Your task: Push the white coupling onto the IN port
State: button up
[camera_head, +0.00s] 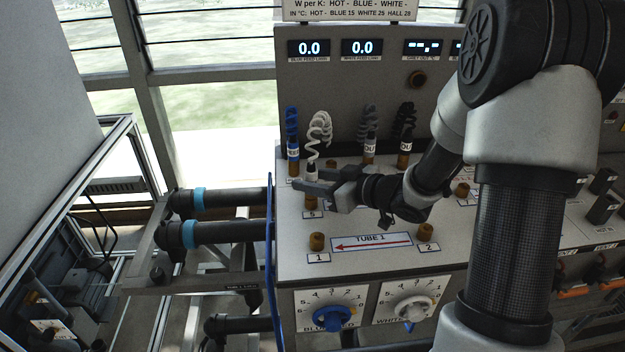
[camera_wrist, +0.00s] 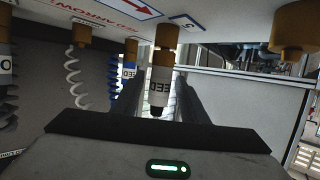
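The white coupling (camera_head: 311,171), with a label and a white coiled hose, stands upright on a brass port at the panel's left part. I cannot read an IN label on any port.
A blue-hosed coupling (camera_head: 293,158) stands close left; grey (camera_head: 370,149) and black (camera_head: 405,148) ones stand to the right. Brass ports 1 (camera_head: 317,241) and 2 (camera_head: 428,230) flank the TUBE 1 plate (camera_head: 371,243) in front. The upright panel (camera_head: 340,90) rises behind.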

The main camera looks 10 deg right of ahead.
jog(key=shift+o, duration=0.2)
jog(key=shift+r, duration=0.1)
jog(key=s+d+r+p, duration=0.3)
jog(key=r+p, duration=0.2)
jog(key=p, duration=0.1)
jog(key=shift+r, duration=0.25)
jog(key=shift+a, duration=0.1)
jog(key=p+v, duration=0.2)
jog(key=v, duration=1.5)
jog(key=shift+s, duration=0.15)
